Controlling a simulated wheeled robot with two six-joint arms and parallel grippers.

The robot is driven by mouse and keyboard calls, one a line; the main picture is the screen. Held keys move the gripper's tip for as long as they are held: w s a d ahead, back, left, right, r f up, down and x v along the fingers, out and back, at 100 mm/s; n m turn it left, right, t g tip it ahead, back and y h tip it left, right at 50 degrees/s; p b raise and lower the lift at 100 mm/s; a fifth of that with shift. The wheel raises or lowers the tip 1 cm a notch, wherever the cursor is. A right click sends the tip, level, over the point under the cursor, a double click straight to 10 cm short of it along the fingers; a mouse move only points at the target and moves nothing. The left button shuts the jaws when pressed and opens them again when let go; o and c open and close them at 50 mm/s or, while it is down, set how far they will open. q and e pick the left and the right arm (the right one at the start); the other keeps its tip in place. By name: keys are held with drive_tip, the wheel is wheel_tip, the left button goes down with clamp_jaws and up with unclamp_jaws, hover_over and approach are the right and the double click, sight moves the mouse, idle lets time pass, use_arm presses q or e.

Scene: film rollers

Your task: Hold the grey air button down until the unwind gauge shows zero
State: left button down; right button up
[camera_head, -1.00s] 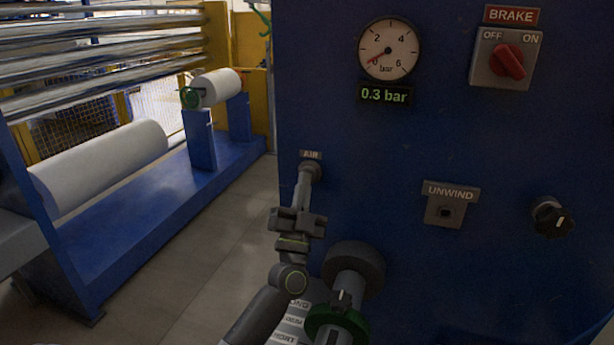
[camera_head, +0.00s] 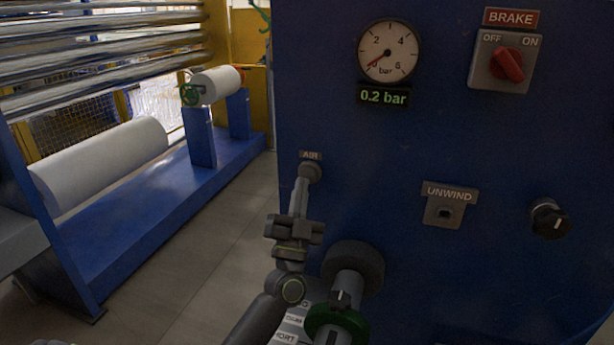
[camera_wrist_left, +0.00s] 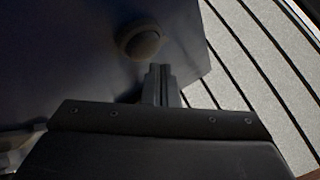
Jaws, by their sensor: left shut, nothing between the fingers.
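The round grey air button (camera_head: 311,171) sits under the AIR label on the blue panel. It also shows as a dark dome in the left wrist view (camera_wrist_left: 140,41). My left gripper (camera_head: 303,186) is shut and empty, its tips up at the button's lower edge in the head view. In the left wrist view the closed fingertips (camera_wrist_left: 159,72) appear just below and right of the dome; I cannot tell whether they press it. The gauge (camera_head: 389,51) has its red needle close to 0, and the display (camera_head: 383,95) below reads 0.2 bar. My right gripper is not in view.
The red brake switch (camera_head: 507,65), the UNWIND socket (camera_head: 444,211) and a black knob (camera_head: 550,218) are on the panel to the right. A shaft with a green ring (camera_head: 336,321) sticks out below the button.

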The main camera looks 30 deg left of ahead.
use_arm(q)
drive_tip(key=shift+s+d+p, duration=0.2)
drive_tip(key=shift+s+p, duration=0.1)
drive_tip(key=shift+s, duration=0.5)
drive_tip(key=shift+s+d+p, duration=0.2)
drive_tip(key=shift+s+p, duration=0.05)
drive_tip(key=shift+s, duration=0.6)
drive_tip(key=shift+s+d+p, duration=0.2)
drive_tip(key=shift+s+p, duration=0.1)
drive_tip(key=shift+s, duration=0.5)
